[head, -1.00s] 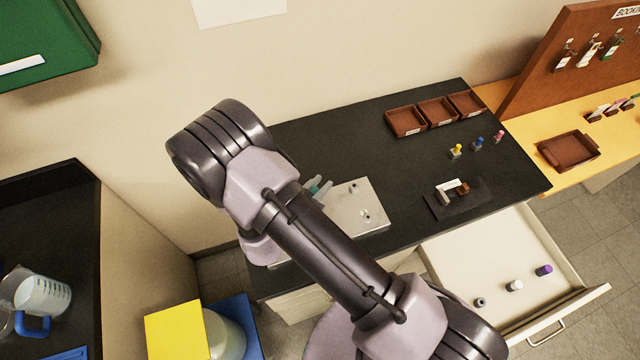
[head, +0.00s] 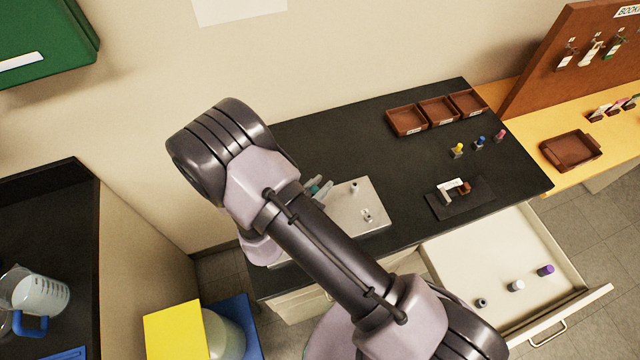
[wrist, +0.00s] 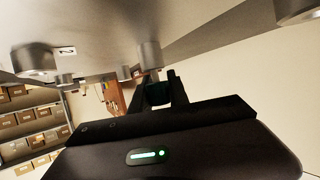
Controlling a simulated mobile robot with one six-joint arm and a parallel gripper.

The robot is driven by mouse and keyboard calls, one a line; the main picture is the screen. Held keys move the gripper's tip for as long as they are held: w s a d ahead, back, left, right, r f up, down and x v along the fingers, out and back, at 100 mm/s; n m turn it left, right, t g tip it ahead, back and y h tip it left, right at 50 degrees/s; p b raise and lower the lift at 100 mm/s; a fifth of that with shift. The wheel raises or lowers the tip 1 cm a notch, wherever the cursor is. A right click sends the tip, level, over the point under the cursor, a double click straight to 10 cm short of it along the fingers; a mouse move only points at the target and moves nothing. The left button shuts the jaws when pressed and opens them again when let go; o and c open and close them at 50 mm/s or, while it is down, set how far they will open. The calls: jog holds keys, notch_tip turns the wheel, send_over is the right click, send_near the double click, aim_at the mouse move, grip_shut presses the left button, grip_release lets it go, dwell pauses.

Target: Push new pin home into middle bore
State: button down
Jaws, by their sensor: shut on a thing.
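In the head view the metal plate (head: 345,210) lies on the dark bench, with short raised bosses on it, and my arm covers its left part. My gripper is at the plate's left edge, mostly hidden behind my arm; a teal bit (head: 318,187) shows there. In the wrist view the plate (wrist: 105,25) fills the top, with a "2" label. My gripper (wrist: 159,92) is shut on a dark teal piece, seemingly the pin (wrist: 158,97), in line with a grey cylindrical boss (wrist: 149,55). Whether the pin is inside the bore, and how deep, I cannot tell.
Another boss (wrist: 34,58) is at the left in the wrist view. Brown trays (head: 405,122), coloured pegs (head: 457,150) and a small black stand (head: 470,203) are on the bench. An open drawer (head: 470,262) at front right holds several small parts.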

jog(key=shift+s, duration=0.1)
jog(key=shift+r+p, duration=0.45)
jog(key=shift+p, duration=0.05)
jog(key=shift+d+r+p, duration=0.15)
jog(key=shift+r+p, duration=0.3)
jog(key=shift+r, duration=0.35)
jog(key=c, duration=2)
grip_release()
jog(key=shift+c, duration=0.2)
grip_shut()
jog(key=shift+f, duration=0.1)
jog(key=shift+f+b, duration=0.1)
jog(key=shift+b, duration=0.25)
